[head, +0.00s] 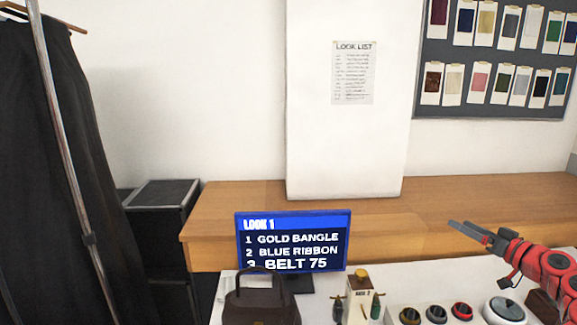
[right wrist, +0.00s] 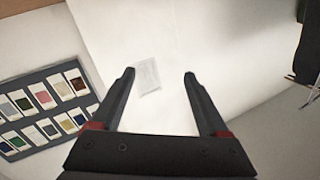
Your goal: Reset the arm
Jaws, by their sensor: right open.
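My right gripper (head: 469,231) is at the right of the head view, on a red and dark arm raised above the white table. Its fingers point left. In the right wrist view the two dark fingers (right wrist: 160,75) stand wide apart with nothing between them. My left gripper does not show in either view.
A screen (head: 293,240) reading LOOK 1 stands behind a dark handbag (head: 262,305). A wooden counter (head: 230,208) runs behind.

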